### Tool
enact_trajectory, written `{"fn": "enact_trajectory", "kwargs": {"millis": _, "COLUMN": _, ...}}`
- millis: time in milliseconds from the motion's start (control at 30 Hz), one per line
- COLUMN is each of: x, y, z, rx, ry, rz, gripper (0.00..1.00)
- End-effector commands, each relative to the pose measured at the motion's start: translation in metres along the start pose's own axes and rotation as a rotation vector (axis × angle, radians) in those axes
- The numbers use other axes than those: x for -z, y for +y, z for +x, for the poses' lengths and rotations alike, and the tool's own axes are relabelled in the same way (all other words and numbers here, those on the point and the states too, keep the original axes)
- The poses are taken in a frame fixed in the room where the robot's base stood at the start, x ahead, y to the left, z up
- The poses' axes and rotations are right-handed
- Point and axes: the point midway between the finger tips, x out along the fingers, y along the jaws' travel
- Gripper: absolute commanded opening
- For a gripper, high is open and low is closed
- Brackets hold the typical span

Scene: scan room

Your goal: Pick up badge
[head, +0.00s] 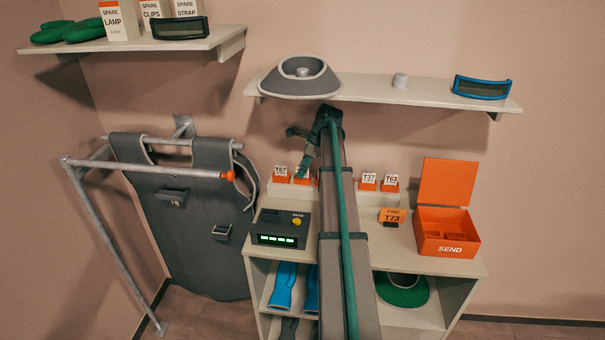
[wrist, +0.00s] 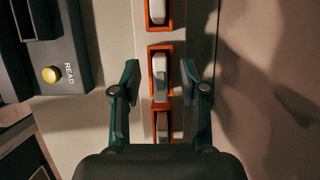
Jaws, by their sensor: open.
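Several white badges stand in orange holders in a row at the back of the counter. In the head view a badge at the left (head: 281,169) has a label too small to read surely; others read T37 (head: 369,178) and T63 (head: 390,180). A further badge (head: 302,172) is partly behind my gripper (head: 305,147). In the wrist view my gripper (wrist: 160,78) is open, with its fingers on either side of a badge (wrist: 160,72) in an orange holder; I see no grip on it. A small orange sign (head: 391,215) reads FIND T73.
A dark reader (head: 283,229) with a yellow READ button (wrist: 51,74) sits left of the badge row. An open orange SEND box (head: 447,232) stands at the counter's right. A wall shelf (head: 390,93) overhangs the counter. A dark apron (head: 190,215) hangs on a rail at left.

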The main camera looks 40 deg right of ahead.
Motion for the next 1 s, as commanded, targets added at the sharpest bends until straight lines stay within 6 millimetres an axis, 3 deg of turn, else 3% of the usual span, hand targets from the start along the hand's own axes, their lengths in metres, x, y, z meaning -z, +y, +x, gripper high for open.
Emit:
{"fn": "enact_trajectory", "kwargs": {"millis": 233, "x": 0.0002, "y": -0.0002, "z": 0.0031, "rx": 0.001, "ry": 0.0, "rz": 0.0, "gripper": 0.44}}
{"fn": "enact_trajectory", "kwargs": {"millis": 500, "x": 0.0003, "y": -0.0002, "z": 0.0029, "rx": 0.001, "ry": 0.0, "rz": 0.0, "gripper": 0.0}}
{"fn": "enact_trajectory", "kwargs": {"millis": 1000, "x": -0.0013, "y": -0.0006, "z": -0.0006, "rx": 0.001, "ry": 0.0, "rz": 0.0, "gripper": 0.0}}
